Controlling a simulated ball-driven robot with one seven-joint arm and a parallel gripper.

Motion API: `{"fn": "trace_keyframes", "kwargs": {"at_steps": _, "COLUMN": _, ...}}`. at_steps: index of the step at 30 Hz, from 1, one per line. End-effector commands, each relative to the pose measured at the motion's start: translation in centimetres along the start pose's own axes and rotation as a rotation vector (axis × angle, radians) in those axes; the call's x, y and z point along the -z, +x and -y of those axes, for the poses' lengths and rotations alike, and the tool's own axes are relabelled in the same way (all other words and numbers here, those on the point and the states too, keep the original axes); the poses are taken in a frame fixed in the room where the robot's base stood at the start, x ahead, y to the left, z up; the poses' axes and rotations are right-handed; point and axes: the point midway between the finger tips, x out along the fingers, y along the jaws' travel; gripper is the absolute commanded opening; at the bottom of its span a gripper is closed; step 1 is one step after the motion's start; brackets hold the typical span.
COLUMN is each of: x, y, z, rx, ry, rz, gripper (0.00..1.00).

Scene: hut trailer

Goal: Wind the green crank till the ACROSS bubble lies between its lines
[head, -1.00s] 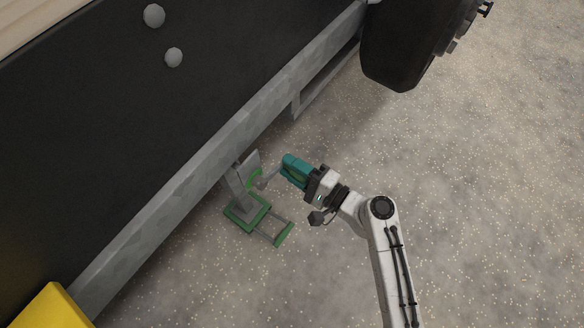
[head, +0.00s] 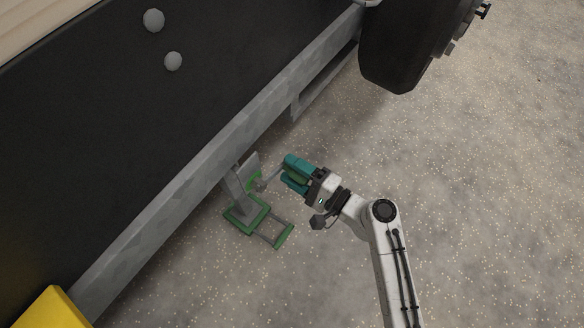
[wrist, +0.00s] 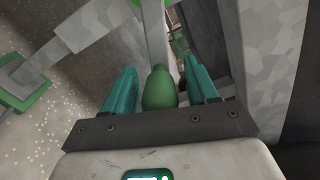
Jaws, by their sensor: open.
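My gripper (head: 292,175) is open beside the jack under the trailer's edge. In the wrist view its two teal fingers (wrist: 157,88) stand apart on either side of the crank's green handle (wrist: 158,90). The handle lies between them, with a visible gap on both sides. The grey crank arm (wrist: 154,28) runs from the handle toward the jack.
The grey trailer frame rail (head: 190,165) runs diagonally just above the jack. A black wheel (head: 400,45) stands at top right, and a yellow block (head: 50,312) at lower left. A green-ended bracket (head: 284,235) juts from the foot. Speckled ground (head: 480,190) to the right is clear.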

Motion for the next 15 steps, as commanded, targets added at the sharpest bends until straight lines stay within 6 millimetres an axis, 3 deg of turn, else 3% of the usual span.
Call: {"fn": "trace_keyframes", "kwargs": {"at_steps": 15, "x": 0.0, "y": -8.8, "z": 0.2, "rx": 0.001, "ry": 0.001, "rz": -0.004, "gripper": 0.58}}
